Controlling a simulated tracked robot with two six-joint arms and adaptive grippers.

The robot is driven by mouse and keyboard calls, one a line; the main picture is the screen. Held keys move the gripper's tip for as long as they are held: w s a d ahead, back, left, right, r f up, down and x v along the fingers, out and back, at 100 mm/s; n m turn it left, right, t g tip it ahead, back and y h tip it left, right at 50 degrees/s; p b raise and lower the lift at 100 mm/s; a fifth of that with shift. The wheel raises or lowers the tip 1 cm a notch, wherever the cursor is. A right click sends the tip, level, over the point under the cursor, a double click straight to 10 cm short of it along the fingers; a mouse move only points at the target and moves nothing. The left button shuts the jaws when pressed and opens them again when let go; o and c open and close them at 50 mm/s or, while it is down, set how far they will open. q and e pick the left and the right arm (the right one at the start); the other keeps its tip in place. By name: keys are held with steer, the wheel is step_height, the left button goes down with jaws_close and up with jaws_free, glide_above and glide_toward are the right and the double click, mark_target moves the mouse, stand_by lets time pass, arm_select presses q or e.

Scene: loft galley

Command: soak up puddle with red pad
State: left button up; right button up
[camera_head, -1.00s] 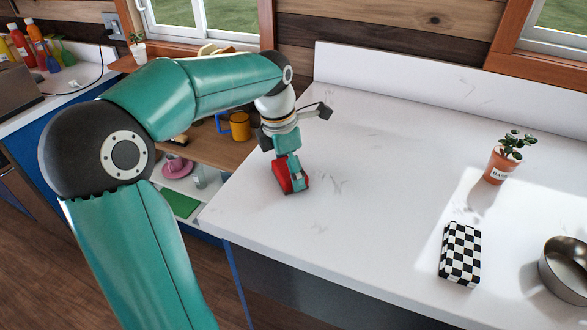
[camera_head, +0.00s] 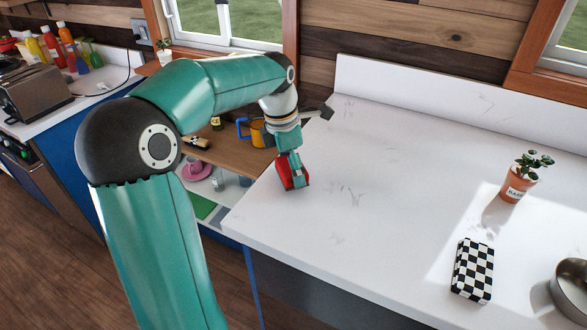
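My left gripper (camera_head: 292,160) reaches down from the left over the white counter (camera_head: 400,150), near its left edge. It is shut on the red pad (camera_head: 284,174). The pad is partly hidden by the fingers and sits at or just above the counter top. I cannot tell whether it touches. I make out no clear puddle; faint grey marks show on the counter to the right of the pad. My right gripper is not in view.
On the counter's right are a checkered block (camera_head: 472,270), a potted plant (camera_head: 514,187) and a metal bowl (camera_head: 570,290). A wooden shelf (camera_head: 225,150) with an orange mug (camera_head: 257,132) lies left of the counter. The counter's middle is clear.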

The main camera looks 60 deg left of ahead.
arm_select(q)
steer(key=shift+w+r+p, duration=0.15)
steer(key=shift+r+p, duration=2.2)
steer(key=shift+r, duration=0.45)
